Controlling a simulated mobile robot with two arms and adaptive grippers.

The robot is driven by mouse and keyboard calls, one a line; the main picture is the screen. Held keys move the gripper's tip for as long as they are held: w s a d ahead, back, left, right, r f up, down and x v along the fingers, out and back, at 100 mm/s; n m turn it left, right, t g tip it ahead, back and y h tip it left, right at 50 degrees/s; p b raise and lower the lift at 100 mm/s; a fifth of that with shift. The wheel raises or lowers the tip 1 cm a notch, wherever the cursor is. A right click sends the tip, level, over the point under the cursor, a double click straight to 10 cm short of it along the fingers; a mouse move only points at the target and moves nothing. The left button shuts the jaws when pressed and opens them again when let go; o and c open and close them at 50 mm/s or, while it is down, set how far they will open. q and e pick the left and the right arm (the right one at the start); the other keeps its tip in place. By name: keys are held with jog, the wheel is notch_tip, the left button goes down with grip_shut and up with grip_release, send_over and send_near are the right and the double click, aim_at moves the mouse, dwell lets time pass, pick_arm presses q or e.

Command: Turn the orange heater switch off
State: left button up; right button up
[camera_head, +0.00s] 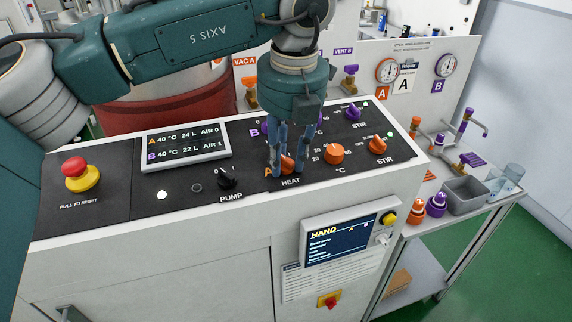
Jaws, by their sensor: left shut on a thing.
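The orange heater switch (288,165) sits on the black panel (130,184) above the HEAT label, in the row marked A. My left gripper (282,168) points down over it, with its blue fingers closed on the switch. The fingers cover much of the switch, so I cannot tell which way it points. A purple mark B shows behind the gripper, and the purple switch there is mostly hidden. My right gripper does not show.
An orange temperature knob (334,153), an orange STIR knob (377,144) and a purple STIR knob (352,112) stand to the right. The black PUMP knob (228,178) and red emergency button (76,168) are left. A display (186,146) stands behind.

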aim_at(290, 177)
pick_arm(q)
jog(key=shift+w+r+n, duration=0.15)
jog(key=shift+r+n, duration=0.1)
jog(key=shift+n, duration=0.05)
dwell(0.4)
jog(key=o, duration=1.1)
jog(key=shift+o, duration=0.3)
jog(key=shift+f, duration=0.1)
notch_tip(290, 177, up, 12)
jog(key=s, duration=0.2)
jog(key=shift+d, duration=0.35)
jog(key=shift+f, duration=0.1)
